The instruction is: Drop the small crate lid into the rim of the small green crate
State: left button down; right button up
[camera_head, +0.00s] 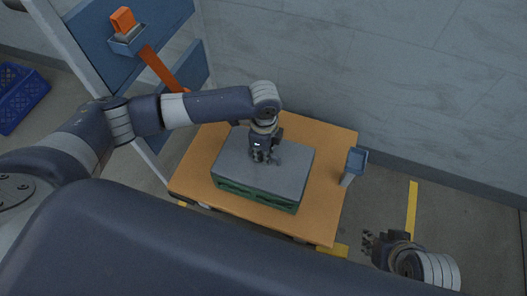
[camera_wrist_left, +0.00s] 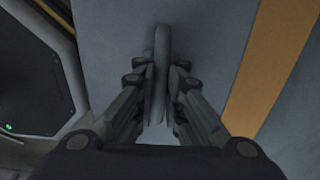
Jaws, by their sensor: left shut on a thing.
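The small crate lid (camera_head: 290,157) is a flat grey panel lying over the top of the small green crate (camera_head: 256,196). The crate stands on the orange table top, and its green side shows below the lid's front edge. I cannot tell whether the lid sits fully inside the rim. My left gripper (camera_head: 262,158) is above the middle of the lid. In the left wrist view its fingers (camera_wrist_left: 162,95) are shut on the upright grey handle (camera_wrist_left: 162,45) of the lid. My right gripper (camera_head: 368,242) is off the table at the lower right, empty, its fingers seeming apart.
The orange table (camera_head: 325,205) has free room around the crate. A small blue-topped post (camera_head: 355,162) stands at its right edge. A blue panel with an orange-handled item (camera_head: 123,22) is at upper left. A blue basket (camera_head: 20,92) is at far left.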

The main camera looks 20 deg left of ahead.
pick_arm(q)
jog(key=shift+f, duration=0.35)
jog(key=c, duration=1.6)
grip_release()
